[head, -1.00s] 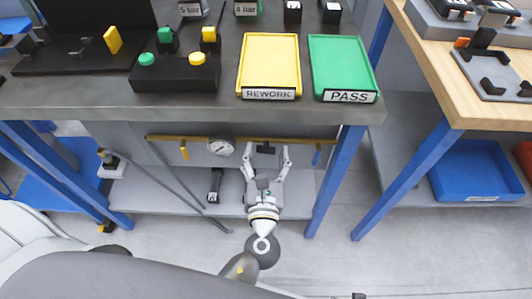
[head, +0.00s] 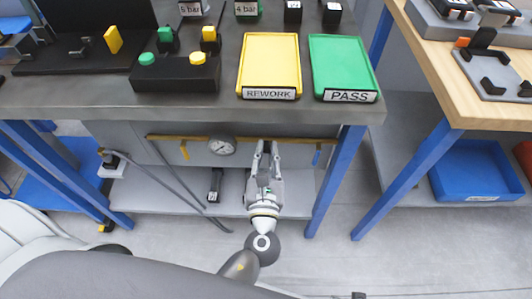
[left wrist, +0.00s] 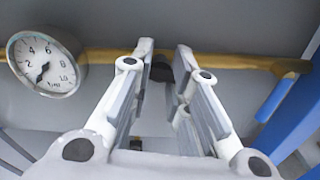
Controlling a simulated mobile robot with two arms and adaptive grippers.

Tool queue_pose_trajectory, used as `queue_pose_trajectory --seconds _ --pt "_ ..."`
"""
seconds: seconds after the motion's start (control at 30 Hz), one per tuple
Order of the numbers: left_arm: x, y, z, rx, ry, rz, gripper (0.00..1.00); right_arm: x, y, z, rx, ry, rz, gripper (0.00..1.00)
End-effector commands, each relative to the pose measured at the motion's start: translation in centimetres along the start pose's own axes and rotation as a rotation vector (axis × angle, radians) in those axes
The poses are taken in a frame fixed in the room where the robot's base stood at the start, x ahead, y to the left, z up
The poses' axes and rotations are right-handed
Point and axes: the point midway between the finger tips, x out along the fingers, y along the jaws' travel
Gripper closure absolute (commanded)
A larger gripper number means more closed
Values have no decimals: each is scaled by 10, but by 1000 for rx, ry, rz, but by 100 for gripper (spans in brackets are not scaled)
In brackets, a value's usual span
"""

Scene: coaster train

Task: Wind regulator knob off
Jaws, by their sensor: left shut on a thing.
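The dark regulator knob (left wrist: 161,69) sits under the yellow pipe (left wrist: 105,56), between my fingertips in the left wrist view. In the head view the fingers mostly hide it. My left gripper (head: 266,148) reaches under the bench front and is shut on the knob; its fingers also show in the left wrist view (left wrist: 164,58). The round white pressure gauge (head: 222,145) is left of the gripper. In the left wrist view the gauge (left wrist: 46,63) has its needle pointing down and slightly left. My right gripper is not in view.
Above is the bench top (head: 200,106) with a yellow REWORK tray (head: 268,65) and a green PASS tray (head: 342,65). A blue bench leg (head: 335,180) stands right of the gripper. A blue handle (head: 317,157) hangs near it, and a yellow handle (head: 184,150) hangs left of the gauge.

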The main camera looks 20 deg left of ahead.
Motion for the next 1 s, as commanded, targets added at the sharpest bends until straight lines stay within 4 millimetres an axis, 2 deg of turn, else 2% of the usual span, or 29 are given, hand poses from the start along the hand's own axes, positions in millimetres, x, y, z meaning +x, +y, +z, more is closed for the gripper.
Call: queue_pose_trajectory --seconds 0.27,0.43,1.0 --pt "0 0 0 -71 -1 -1 100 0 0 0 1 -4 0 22" --pt "0 0 -1 -182 0 -1 100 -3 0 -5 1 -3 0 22" --pt "0 0 -1 -554 1 0 100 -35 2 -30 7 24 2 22"
